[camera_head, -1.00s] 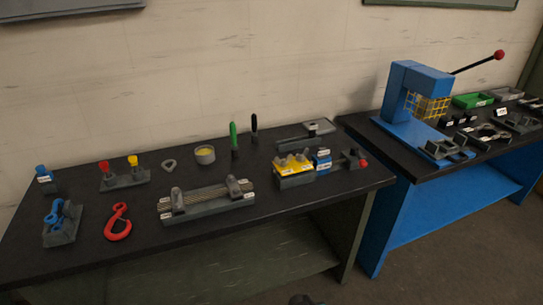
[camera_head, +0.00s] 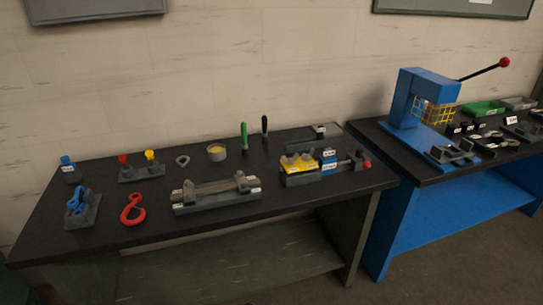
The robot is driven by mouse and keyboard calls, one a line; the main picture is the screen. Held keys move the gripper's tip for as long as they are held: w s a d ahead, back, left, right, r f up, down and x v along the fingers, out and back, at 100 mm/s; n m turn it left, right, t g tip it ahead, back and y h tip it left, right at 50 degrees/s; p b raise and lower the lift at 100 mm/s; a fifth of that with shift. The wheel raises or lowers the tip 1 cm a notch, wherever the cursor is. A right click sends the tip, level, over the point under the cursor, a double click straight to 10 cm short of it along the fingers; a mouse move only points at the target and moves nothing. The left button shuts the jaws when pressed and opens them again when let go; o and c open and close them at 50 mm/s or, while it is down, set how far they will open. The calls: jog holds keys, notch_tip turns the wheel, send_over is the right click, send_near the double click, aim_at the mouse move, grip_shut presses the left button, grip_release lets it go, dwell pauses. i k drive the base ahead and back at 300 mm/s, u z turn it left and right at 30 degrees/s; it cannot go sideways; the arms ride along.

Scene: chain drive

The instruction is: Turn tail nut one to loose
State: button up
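My gripper is not in view. I cannot pick out tail nut one for certain; nut-sized parts and their labels are too small to read. A grey fixture (camera_head: 215,206) with a ribbed chain-like strip (camera_head: 213,188) lies at the front middle of the dark bench. Upright grey blocks stand near its left end (camera_head: 188,190) and right end (camera_head: 242,182), with small white labels beside them. To its right is a grey vise-like unit (camera_head: 318,178) with a yellow block (camera_head: 297,166), a blue labelled block (camera_head: 329,161) and a red-tipped end (camera_head: 366,164).
A blue press (camera_head: 422,97) stands on the right bench. Floor shows in front.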

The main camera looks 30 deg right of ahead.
aim_at(290, 162)
jog(key=u, duration=0.6)
jog(key=k, duration=1.3)
jog(key=z, duration=1.1)
jog(key=i, duration=0.95)
jog(key=u, duration=0.15)
